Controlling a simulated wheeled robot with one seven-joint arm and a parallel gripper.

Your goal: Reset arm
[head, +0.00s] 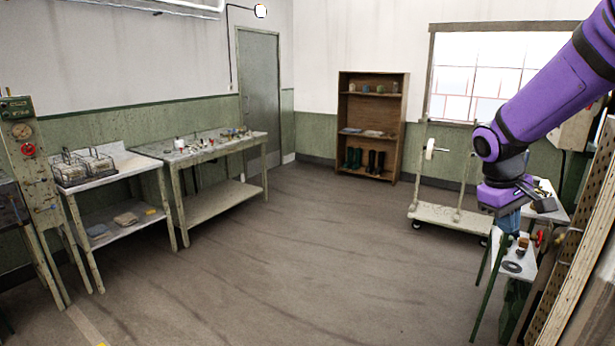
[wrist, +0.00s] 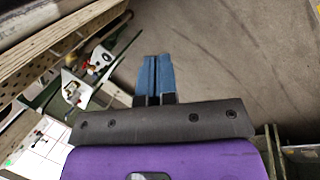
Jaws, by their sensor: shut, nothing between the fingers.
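My purple arm comes in from the upper right in the head view. My gripper (head: 508,222) points down at the right side, beside or above a small narrow table; I cannot tell its exact height. In the wrist view my gripper (wrist: 153,77) shows two blue fingers together, with nothing between them. The floor lies beyond the fingertips there.
A narrow table (head: 526,268) with small items stands close to my gripper. A white trolley (head: 447,215) stands behind. Workbenches (head: 215,150) line the left wall. The middle floor (head: 320,250) is clear.

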